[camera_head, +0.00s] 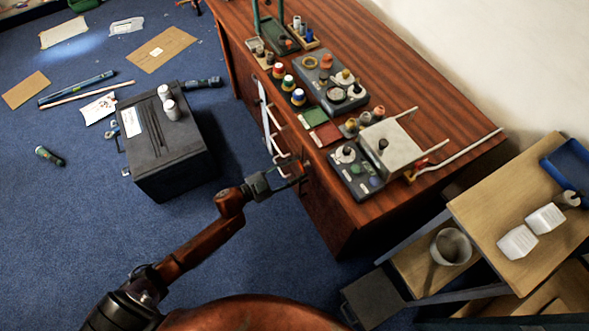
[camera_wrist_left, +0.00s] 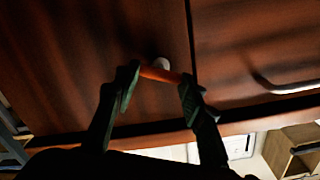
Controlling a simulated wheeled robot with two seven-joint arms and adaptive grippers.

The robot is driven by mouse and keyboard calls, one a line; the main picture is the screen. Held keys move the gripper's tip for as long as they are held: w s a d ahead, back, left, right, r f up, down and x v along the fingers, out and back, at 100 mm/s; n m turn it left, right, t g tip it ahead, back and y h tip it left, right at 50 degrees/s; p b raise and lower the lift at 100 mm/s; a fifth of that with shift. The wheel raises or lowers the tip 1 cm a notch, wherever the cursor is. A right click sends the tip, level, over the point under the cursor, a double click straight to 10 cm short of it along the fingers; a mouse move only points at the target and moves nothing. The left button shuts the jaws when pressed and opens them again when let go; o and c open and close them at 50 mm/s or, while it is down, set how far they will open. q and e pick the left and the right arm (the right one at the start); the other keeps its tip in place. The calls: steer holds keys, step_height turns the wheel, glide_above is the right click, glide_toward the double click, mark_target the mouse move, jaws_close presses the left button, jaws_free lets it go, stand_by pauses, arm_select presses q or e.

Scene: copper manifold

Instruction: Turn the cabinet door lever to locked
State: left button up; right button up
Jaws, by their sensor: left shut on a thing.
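The cabinet door (camera_wrist_left: 70,60) is reddish-brown wood and forms the side of the wooden cabinet in the head view (camera_head: 330,215). The orange lever (camera_wrist_left: 160,74) sits on a pale round mount (camera_wrist_left: 161,63) near the door's edge seam in the left wrist view. My left gripper (camera_wrist_left: 158,82) is shut on the lever, with one dark green finger at each side of it. In the head view my left gripper (camera_head: 297,171) is at the cabinet's front face, and the lever is too small to make out there. My right gripper is not in view.
A pale bar handle (camera_wrist_left: 285,86) is on the neighbouring panel. The cabinet top (camera_head: 440,100) carries several devices and knobs. A dark box (camera_head: 165,160) stands on the blue floor left of my arm. A wooden side table (camera_head: 500,205) is at the right.

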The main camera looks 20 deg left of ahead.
arm_select(q)
steer(key=shift+m, duration=1)
steer(key=shift+m+p, duration=0.3)
steer(key=shift+m, duration=0.6)
steer(key=shift+d+m, duration=0.1)
steer(key=shift+m, duration=0.8)
steer(key=m, duration=0.7)
steer(key=shift+f+b, duration=0.2)
steer(key=shift+b, duration=0.2)
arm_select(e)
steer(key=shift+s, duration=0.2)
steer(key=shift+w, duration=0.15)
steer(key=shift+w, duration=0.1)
